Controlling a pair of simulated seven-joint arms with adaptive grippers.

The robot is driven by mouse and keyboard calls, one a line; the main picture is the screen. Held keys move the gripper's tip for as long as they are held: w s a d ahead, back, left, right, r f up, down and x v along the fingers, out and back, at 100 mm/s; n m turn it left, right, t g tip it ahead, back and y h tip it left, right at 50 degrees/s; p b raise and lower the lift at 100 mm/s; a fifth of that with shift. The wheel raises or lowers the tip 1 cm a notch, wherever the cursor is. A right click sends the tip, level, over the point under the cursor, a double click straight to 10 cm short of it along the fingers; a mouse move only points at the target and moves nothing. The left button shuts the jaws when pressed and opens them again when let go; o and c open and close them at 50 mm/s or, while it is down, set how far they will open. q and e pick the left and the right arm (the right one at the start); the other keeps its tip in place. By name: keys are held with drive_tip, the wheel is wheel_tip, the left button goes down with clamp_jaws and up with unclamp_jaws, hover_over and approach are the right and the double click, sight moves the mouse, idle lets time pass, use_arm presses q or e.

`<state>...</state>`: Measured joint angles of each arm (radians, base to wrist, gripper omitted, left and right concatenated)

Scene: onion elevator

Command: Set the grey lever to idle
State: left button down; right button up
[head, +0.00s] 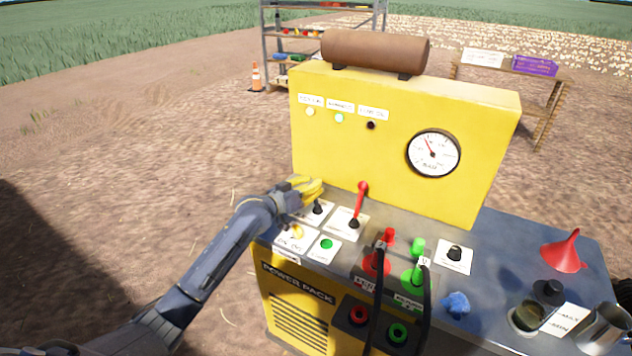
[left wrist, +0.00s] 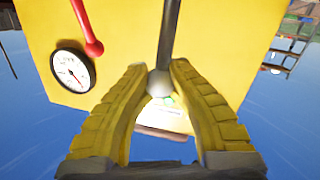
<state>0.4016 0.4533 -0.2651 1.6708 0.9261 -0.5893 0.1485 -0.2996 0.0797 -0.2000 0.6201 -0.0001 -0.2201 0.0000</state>
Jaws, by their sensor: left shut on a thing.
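The grey lever (left wrist: 164,35) shows in the left wrist view as a grey rod with a pale ball knob (left wrist: 159,83). The knob sits between the yellow fingertips of my left gripper (left wrist: 160,69), which is shut on it. In the head view my left gripper (head: 312,188) is at the back left of the yellow power pack's top. It hides most of the grey lever there; only the dark base (head: 318,207) on its white plate shows below the fingers. The plate's position markings are too small to read. My right gripper is not in view.
A red lever (head: 361,190) stands just right of my left gripper. The yellow panel (head: 400,120) with a gauge (head: 433,153) rises behind. A yellow knob (head: 296,232) and green button (head: 326,244) are in front. Red and green connectors, black cables and a red funnel (head: 564,252) lie rightward.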

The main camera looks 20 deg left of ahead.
use_arm(q)
drive_tip(key=shift+s+a+r, duration=0.15)
drive_tip(key=shift+s, duration=0.15)
idle(0.4)
drive_tip(key=c, duration=1.4)
unclamp_jaws()
drive_tip(key=shift+s+a, duration=0.1)
drive_tip(key=shift+s, duration=0.1)
drive_tip(key=o, duration=0.3)
drive_tip(key=shift+f, duration=0.2)
drive_tip(key=v, duration=1.2)
drive_tip(key=shift+f, duration=0.15)
